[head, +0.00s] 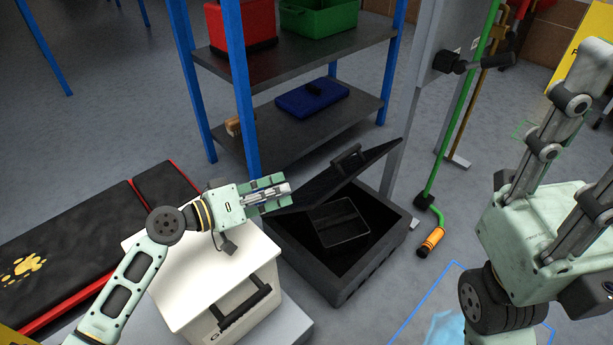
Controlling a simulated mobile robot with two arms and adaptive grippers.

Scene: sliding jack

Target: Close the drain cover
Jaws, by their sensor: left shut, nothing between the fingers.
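A dark box (384,249) stands on the floor in the middle of the head view. Its hinged lid (325,181), which looks like the cover, is tilted partly open and has a black handle (347,158). A rectangular frame (340,222) shows inside the dark opening. My left gripper (287,190) is shut and empty, at the left edge of the lid. I cannot tell whether it touches the lid. My right arm shows large at the right edge; its gripper fingers are not in view.
A white case (190,285) with a black handle stands left of the box, under my left arm. A blue-framed shelf (300,143) stands behind. A green pipe (452,128) with an orange end is to the right. A blue floor outline (425,298) lies at the front right.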

